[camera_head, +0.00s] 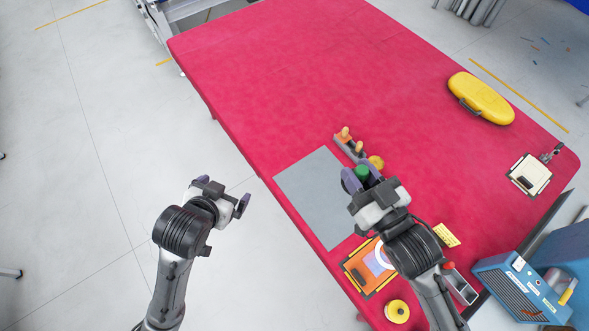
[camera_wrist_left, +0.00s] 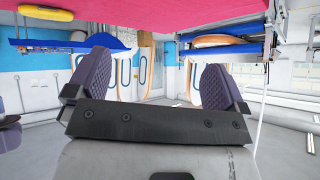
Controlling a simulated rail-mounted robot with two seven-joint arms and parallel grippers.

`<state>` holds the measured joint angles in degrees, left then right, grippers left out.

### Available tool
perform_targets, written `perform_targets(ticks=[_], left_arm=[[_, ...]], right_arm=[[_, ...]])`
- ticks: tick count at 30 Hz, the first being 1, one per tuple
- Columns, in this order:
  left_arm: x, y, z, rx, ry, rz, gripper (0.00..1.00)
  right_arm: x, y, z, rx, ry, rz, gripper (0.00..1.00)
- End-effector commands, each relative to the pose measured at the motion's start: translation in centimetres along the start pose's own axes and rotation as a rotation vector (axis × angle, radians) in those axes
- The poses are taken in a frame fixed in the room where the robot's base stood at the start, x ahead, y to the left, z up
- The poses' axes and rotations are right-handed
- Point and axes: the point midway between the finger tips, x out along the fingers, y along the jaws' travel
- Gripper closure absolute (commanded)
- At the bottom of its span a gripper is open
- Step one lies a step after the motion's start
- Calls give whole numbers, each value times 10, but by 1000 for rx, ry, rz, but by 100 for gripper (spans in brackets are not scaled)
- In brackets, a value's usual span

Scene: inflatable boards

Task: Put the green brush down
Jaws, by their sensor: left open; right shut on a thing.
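The green brush (camera_head: 362,172) shows as a small green top between the fingers of my right gripper (camera_head: 361,177) in the head view. My right gripper is shut on it, over the red table (camera_head: 330,70) at the right edge of a grey mat (camera_head: 312,192). The gripper hides the brush's lower part, so I cannot tell whether it touches the table. My left gripper (camera_head: 223,192) is open and empty, over the floor left of the table. Its spread fingers (camera_wrist_left: 155,85) also show in the left wrist view, with nothing between them.
A hand plane (camera_head: 350,147) and a yellow rounded thing (camera_head: 376,162) lie just beyond my right gripper. An orange framed board (camera_head: 362,278) and a yellow roll (camera_head: 397,311) are nearer. A yellow case (camera_head: 482,98) lies far right. The mat and the table's far part are clear.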

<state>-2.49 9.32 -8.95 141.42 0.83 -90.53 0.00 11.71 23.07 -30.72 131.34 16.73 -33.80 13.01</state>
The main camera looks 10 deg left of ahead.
Motion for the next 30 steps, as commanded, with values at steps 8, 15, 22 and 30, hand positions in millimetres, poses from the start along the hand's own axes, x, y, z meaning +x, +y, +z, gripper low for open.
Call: perform_targets(ticks=[8,15,22,30], left_arm=[[-24,19,-125,91,260,170,1],[-49,85,-153,-98,222,618,1],[-75,126,-143,-469,-46,966,1],[-89,135,-143,-769,-249,1064,1]], right_arm=[[0,0,0,0,1,0,100],[0,0,0,0,1,0,100],[0,0,0,0,1,0,100],[0,0,0,0,1,0,100]])
